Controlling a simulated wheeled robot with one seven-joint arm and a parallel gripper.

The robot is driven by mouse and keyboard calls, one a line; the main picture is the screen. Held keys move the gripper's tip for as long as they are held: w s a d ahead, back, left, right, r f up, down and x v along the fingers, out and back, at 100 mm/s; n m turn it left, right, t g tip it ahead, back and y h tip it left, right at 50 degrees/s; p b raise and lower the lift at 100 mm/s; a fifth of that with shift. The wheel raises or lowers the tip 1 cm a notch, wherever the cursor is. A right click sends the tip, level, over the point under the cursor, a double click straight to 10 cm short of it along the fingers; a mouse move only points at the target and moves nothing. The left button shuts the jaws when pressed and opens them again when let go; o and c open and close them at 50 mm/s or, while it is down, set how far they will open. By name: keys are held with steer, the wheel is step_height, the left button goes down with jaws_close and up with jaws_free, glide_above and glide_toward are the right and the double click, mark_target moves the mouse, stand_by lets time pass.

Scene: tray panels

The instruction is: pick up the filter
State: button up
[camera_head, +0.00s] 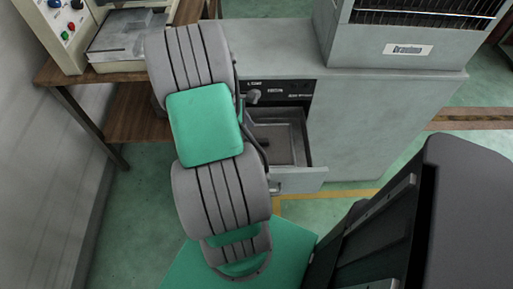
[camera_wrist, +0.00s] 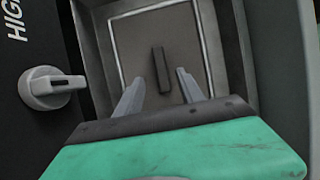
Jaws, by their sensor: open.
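In the wrist view a grey rectangular panel with a pale border lies in the bottom of an open metal tray. A short dark upright bar, which looks like the filter or its handle (camera_wrist: 161,69), is in its middle. I cannot tell whether bar and panel are one piece. My gripper (camera_wrist: 159,76) is open, its two grey fingers pointing into the tray. The bar appears between the fingertips but beyond them, with no contact visible. In the head view the bar shows small in the tray (camera_head: 280,133); my arm hides the fingers there.
The tray is pulled out of a grey cabinet (camera_head: 380,125), its walls close around my gripper. A knob (camera_wrist: 52,88) on the black panel is left of my gripper. A bench with a control box (camera_head: 75,30) stands at the left. Green floor is open in front.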

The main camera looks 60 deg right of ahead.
mark_target(257, 144)
steer(key=x, duration=0.6)
steer(key=shift+w+a+f+b, duration=0.1)
steer(key=shift+f+b, duration=0.15)
steer(key=shift+b, duration=0.1)
steer(key=shift+c, duration=0.4)
jaws_close()
steer(key=shift+r, duration=0.1)
